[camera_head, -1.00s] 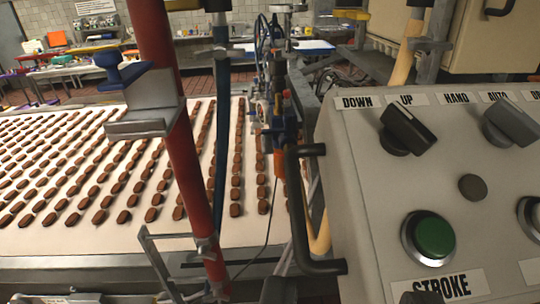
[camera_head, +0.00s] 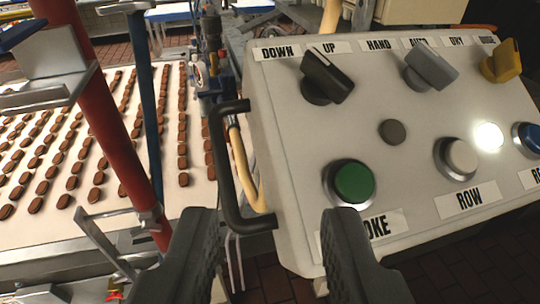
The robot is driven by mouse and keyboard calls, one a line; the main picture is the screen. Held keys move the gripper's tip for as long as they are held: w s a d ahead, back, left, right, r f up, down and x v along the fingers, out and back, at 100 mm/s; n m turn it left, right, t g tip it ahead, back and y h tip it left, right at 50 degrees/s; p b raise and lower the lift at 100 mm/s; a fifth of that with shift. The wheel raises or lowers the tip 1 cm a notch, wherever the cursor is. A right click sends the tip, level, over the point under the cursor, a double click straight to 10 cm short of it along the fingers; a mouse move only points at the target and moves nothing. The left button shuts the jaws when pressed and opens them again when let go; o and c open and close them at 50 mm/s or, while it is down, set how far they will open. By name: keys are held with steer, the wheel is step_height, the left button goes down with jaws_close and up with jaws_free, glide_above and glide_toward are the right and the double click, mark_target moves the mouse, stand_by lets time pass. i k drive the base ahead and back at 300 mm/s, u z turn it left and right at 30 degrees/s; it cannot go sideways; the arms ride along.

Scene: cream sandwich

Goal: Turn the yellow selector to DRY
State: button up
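The yellow selector (camera_head: 501,62) is at the top right of the grey control panel (camera_head: 290,150), close to the right edge of the view. A DRY-like label (camera_head: 457,42) shows above and to its left, and another label (camera_head: 486,41) above it is partly hidden by the knob. The knob leans, but its exact setting is hard to tell. My gripper (camera_head: 275,225) shows at the bottom with its two dark fingers apart and nothing between them. It is in front of the panel's lower left part, well away from the selector.
A black selector (camera_head: 327,75) and a grey selector (camera_head: 428,66) stand left of the yellow one. Below are green (camera_head: 353,181), white (camera_head: 459,157) and blue (camera_head: 530,137) buttons and a lit lamp (camera_head: 489,136). A black handle (camera_head: 225,165) sticks out left, near a red post (camera_head: 100,120).

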mark_target(505, 63)
steer(key=k, duration=1.3)
steer(key=z, duration=0.55)
steer(key=i, duration=1)
steer(key=z, duration=0.4)
steer(key=i, duration=0.95)
steer(key=u, duration=0.35)
